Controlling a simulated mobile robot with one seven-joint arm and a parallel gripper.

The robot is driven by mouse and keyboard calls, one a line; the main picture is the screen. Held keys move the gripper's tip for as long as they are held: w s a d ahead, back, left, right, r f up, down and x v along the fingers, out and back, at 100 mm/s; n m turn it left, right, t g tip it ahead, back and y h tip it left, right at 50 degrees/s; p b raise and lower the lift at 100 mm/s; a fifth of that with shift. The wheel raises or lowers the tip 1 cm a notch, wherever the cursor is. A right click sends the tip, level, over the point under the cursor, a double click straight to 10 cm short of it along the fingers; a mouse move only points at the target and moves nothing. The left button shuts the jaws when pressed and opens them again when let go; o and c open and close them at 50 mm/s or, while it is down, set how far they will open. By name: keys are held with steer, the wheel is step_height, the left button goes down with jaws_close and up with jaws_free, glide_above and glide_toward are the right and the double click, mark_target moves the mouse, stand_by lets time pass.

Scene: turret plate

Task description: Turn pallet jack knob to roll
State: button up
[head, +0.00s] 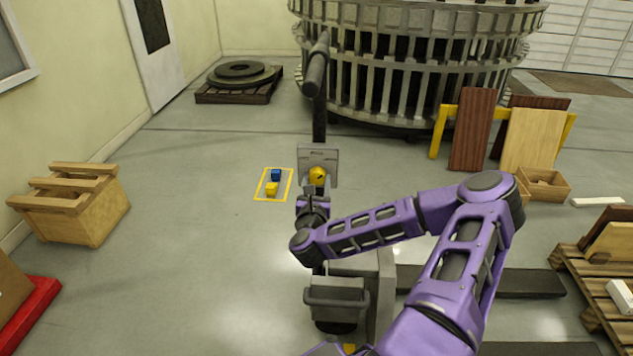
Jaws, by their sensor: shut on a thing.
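The pallet jack stands in the middle of the head view, with a dark upright handle (316,75) and a grey panel (318,154). A round yellow knob (317,175) with a dark mark sits on the panel's lower part. My gripper (314,190) reaches up to the knob from below and is shut on it. The fingertips are small and partly hidden here. The panel's lettering is too small to read.
A yellow-outlined floor square (258,190) holds a blue block (276,174) and a yellow block (271,189). A wooden crate (75,210) stands at left. Boards lean on a yellow rack (439,132) at right. A large metal turret ring (400,60) stands behind.

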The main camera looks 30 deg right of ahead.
steer(key=n+p, duration=0.1)
steer(key=n, duration=0.3)
steer(key=shift+r+n, duration=0.1)
steer(key=shift+n, duration=2.3)
steer(key=o, duration=1.4)
